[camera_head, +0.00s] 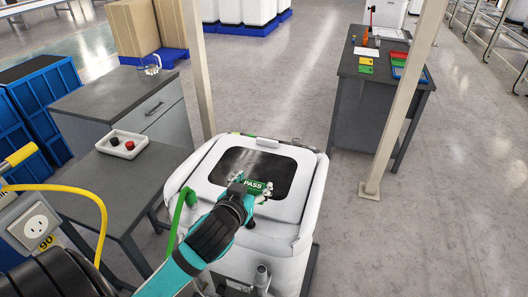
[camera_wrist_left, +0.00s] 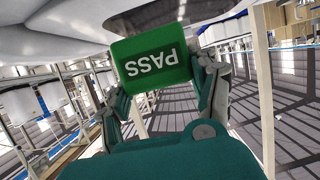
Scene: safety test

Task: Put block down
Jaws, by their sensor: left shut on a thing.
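A green block (camera_head: 255,187) marked PASS is held by my left gripper (camera_head: 250,192), whose fingers are shut on it. In the head view the block shows in front of the dark window of a white machine (camera_head: 215,187). I cannot tell whether it touches the machine. In the left wrist view the green block (camera_wrist_left: 151,62) sits between the two fingers (camera_wrist_left: 160,85), with its lettering upside down. My right gripper is not in view.
A grey table (camera_head: 85,185) at left bears a white tray (camera_head: 122,152) with a red and a black knob. A grey cabinet (camera_head: 160,115) stands behind it. A dark workbench (camera_head: 352,95) stands at the back right. Posts (camera_head: 400,105) rise nearby. Floor at right is clear.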

